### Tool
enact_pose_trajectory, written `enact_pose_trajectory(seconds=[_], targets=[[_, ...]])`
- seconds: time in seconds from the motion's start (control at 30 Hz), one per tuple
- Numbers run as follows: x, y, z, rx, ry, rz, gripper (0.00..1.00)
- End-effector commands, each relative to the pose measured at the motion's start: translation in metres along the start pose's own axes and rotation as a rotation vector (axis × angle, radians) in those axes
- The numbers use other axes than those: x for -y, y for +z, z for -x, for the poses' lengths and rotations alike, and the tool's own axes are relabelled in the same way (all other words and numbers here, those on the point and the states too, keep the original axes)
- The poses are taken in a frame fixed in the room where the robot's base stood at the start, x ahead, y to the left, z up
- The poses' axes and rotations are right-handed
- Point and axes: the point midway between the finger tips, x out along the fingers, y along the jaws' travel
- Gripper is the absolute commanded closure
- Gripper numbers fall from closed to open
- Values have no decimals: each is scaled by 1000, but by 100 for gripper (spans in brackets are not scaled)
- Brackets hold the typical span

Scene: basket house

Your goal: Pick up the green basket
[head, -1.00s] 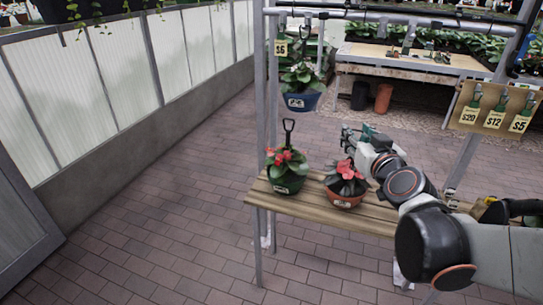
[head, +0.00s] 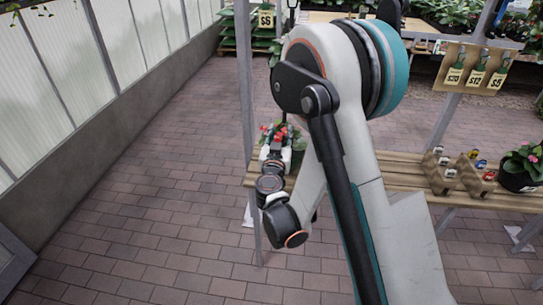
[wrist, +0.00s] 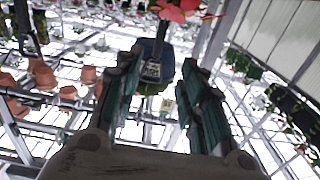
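In the head view, the red-flowered plant of the green basket (head: 298,139) shows at the left end of the wooden bench (head: 403,172). Red flowers (wrist: 180,9) show at the top edge of that view. I cannot tell there whether the fingers touch the basket.
A dark blue pot (wrist: 152,62) shows beyond the fingers in the wrist view. Wooden holders with small items (head: 459,173) and a dark potted plant (head: 519,168) stand on the bench's right. A price board (head: 477,69) hangs above. Brick floor to the left is clear.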

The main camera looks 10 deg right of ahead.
Motion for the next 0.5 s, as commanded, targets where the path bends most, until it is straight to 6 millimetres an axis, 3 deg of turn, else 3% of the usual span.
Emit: enact_pose_trajectory(seconds=[0.5], targets=[[-1, -4, -59, -1, 1, 0, 63]])
